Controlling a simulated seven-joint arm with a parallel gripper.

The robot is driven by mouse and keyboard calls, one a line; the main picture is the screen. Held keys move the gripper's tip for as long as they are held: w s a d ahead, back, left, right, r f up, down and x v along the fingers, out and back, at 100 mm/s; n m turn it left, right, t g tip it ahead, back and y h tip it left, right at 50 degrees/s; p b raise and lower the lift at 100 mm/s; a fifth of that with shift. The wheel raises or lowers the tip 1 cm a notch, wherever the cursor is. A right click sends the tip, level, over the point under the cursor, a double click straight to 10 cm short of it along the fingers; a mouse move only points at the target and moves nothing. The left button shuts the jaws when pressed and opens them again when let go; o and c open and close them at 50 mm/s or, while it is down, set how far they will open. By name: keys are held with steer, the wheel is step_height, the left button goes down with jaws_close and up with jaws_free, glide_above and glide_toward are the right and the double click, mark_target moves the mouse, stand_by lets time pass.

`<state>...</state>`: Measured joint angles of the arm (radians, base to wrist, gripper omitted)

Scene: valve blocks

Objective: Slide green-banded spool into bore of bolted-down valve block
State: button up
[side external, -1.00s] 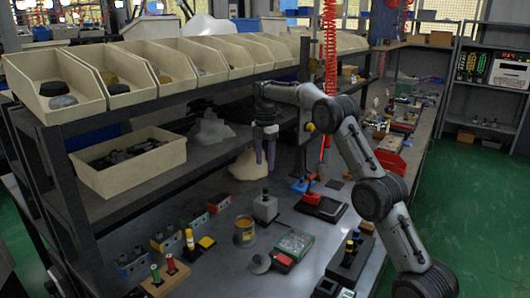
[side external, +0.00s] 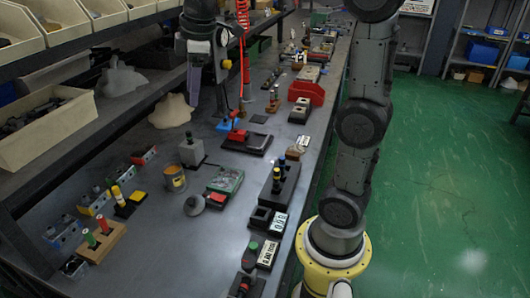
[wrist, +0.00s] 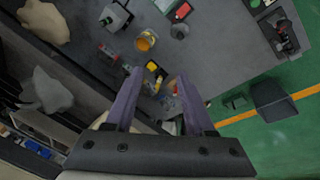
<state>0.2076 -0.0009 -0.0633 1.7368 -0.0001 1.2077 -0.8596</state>
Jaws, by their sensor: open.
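My gripper (side external: 208,106) is open and empty, high above the bench; its two purple fingers also show in the wrist view (wrist: 158,80). A green-topped spool (side external: 89,239) and a red-topped spool (side external: 104,225) stand upright in a wooden block (side external: 102,246) at the lower left, well away from my gripper. I cannot tell for sure that the green one is the banded spool.
A yellow-banded spool (side external: 118,194) stands beside a yellow square (side external: 137,196). A can (side external: 174,180), a grey block with a black stem (side external: 192,153) and a green tray (side external: 226,180) occupy the middle. A black rack (side external: 279,190) stands at right.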

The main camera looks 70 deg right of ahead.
steer(key=s+a+f+m+t, duration=0.1)
steer(key=s+a+f+m, duration=0.2)
steer(key=s, duration=0.6)
steer(key=s+a+f+m+t, duration=0.1)
steer(key=s+a+f+m, duration=0.3)
steer(key=s, duration=0.6)
steer(key=shift+s+a+f+t+y, duration=0.2)
steer(key=shift+a+f+t+y, duration=0.1)
steer(key=shift+f, duration=0.5)
